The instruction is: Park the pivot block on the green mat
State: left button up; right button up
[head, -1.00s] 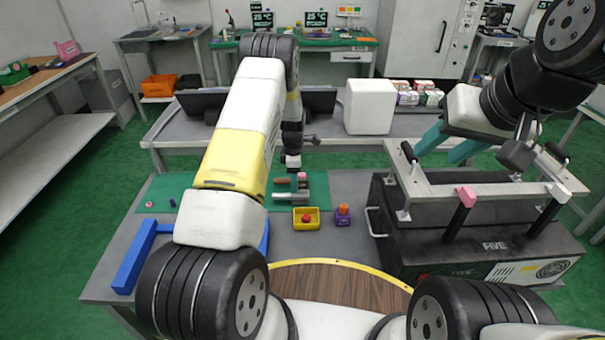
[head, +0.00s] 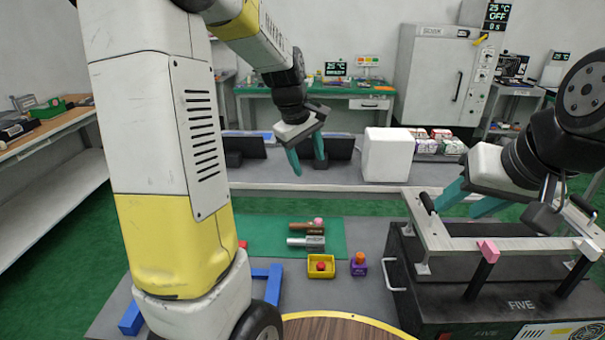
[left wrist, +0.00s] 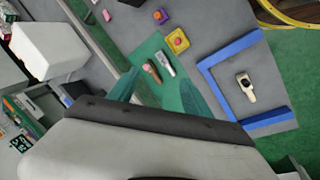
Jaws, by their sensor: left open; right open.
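The green mat (head: 264,240) lies on the grey table, partly behind my left arm; it also shows in the left wrist view (left wrist: 143,92). On it are a brown bar (head: 305,228) with a pink end and a silver-grey bar (head: 300,241), side by side. A black and beige piece (left wrist: 246,87) lies inside the blue frame in the left wrist view; my arm hides it in the head view. I cannot tell which piece is the pivot block. My left gripper (head: 307,156) is open and empty, high beyond the mat. My right gripper (head: 472,200) is open, above the black case.
A yellow tray (head: 320,274) with a red piece and a purple block (head: 358,268) with an orange top stand right of the mat's front. A blue frame (head: 262,275) stands at left. The black case (head: 480,305) with its metal rails fills the right.

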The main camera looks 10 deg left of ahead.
pick_arm(q)
jog(key=s+r+m+t, duration=0.1)
jog(key=s+r+m, duration=0.1)
jog(key=s, duration=0.5)
jog(key=s+d+r+m+t, duration=0.1)
jog(key=s+r+m, duration=0.2)
jog(key=s+m, duration=0.2)
jog(key=s+r+m+t, duration=0.1)
jog(key=s+r+m, duration=0.1)
jog(key=s, duration=0.8)
jog(key=shift+s+d+r+m, duration=0.25)
jog(key=shift+d+m, duration=0.1)
jog(key=shift+m, duration=0.55)
jog(key=shift+c, duration=0.5)
